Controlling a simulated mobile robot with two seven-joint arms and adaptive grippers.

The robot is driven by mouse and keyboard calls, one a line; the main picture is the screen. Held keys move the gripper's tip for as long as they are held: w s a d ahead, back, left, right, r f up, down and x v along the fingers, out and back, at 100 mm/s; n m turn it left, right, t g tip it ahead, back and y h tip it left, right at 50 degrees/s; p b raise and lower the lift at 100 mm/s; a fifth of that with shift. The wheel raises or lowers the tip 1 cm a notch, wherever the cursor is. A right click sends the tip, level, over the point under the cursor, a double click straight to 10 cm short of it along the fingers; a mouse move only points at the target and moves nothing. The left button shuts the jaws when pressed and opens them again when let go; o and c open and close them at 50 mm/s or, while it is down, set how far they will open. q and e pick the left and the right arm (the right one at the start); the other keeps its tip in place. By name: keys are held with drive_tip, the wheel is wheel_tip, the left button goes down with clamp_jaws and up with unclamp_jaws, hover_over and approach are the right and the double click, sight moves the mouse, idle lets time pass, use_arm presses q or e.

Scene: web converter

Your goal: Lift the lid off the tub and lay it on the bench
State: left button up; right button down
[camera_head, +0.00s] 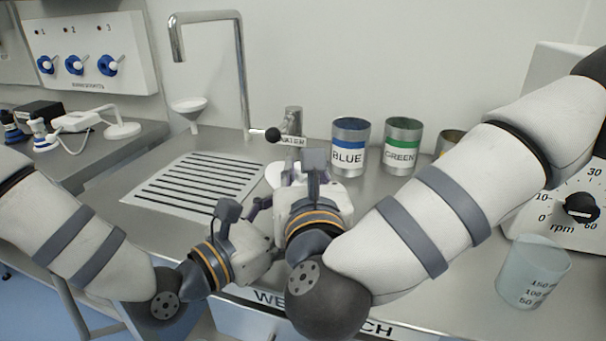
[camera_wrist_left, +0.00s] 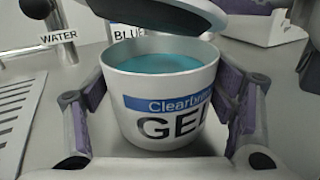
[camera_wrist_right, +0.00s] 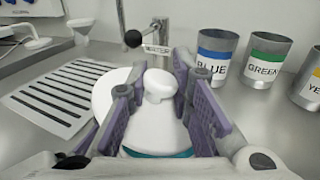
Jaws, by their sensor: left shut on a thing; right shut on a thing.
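The white tub (camera_wrist_left: 155,105) with a blue stripe and "GEL" lettering stands on the steel bench. Teal gel (camera_wrist_left: 155,63) shows inside its open top. My left gripper (camera_head: 265,212) is shut around the tub's sides, one finger on each side in the left wrist view. The lid (camera_wrist_left: 155,14) is above the tub, apart from its rim and tilted. My right gripper (camera_head: 312,172) is shut on the lid's white knob (camera_wrist_right: 159,84), and the white lid disc shows around it (camera_wrist_right: 108,92). In the head view my grippers hide most of the tub.
A slotted drain (camera_head: 195,185) lies left of the grippers, with a black-knobbed tap labelled WATER (camera_wrist_right: 158,48) behind. BLUE (camera_head: 349,147) and GREEN (camera_head: 402,146) cans stand behind right. A beaker (camera_head: 533,272) and rpm machine (camera_head: 575,195) are at right. Bare bench lies before the cans.

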drive_tip(key=shift+r, duration=0.1)
drive_tip(key=shift+r, duration=2)
use_arm(q)
drive_tip(key=o, duration=1.8)
